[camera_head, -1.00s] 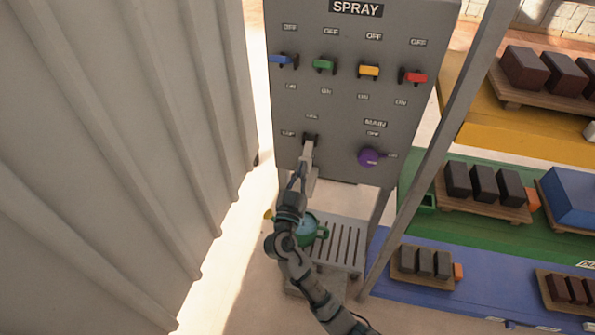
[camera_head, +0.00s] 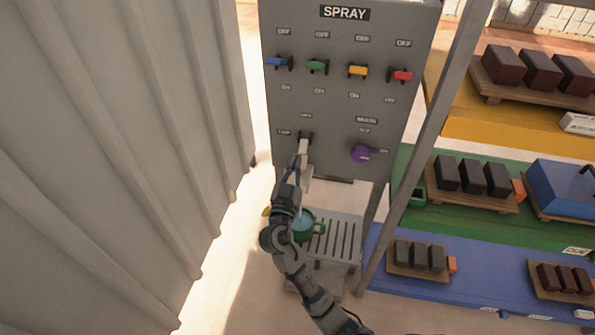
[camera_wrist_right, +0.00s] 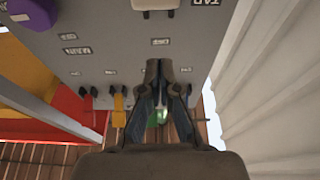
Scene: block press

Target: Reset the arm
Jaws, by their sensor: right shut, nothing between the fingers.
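My right arm reaches up from the bottom of the head view to the grey spray panel (camera_head: 340,110). My right gripper (camera_head: 297,168) is in front of the panel's lower left, just below a dark tap mount (camera_head: 305,137). In the right wrist view its dark fingers (camera_wrist_right: 160,68) are shut together with nothing between them. A pale handle (camera_wrist_right: 155,4) shows on the panel at that view's top edge, apart from the fingertips. The purple main knob (camera_head: 362,153) is to the right and points right. My left gripper is not in view.
Blue (camera_head: 276,62), green (camera_head: 317,66), yellow (camera_head: 357,70) and red (camera_head: 401,75) levers line the panel. A green pot (camera_head: 304,229) stands on a slatted stand (camera_head: 340,240) below. A corrugated wall (camera_head: 120,150) is left; a post (camera_head: 425,130) and block-laden shelves are right.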

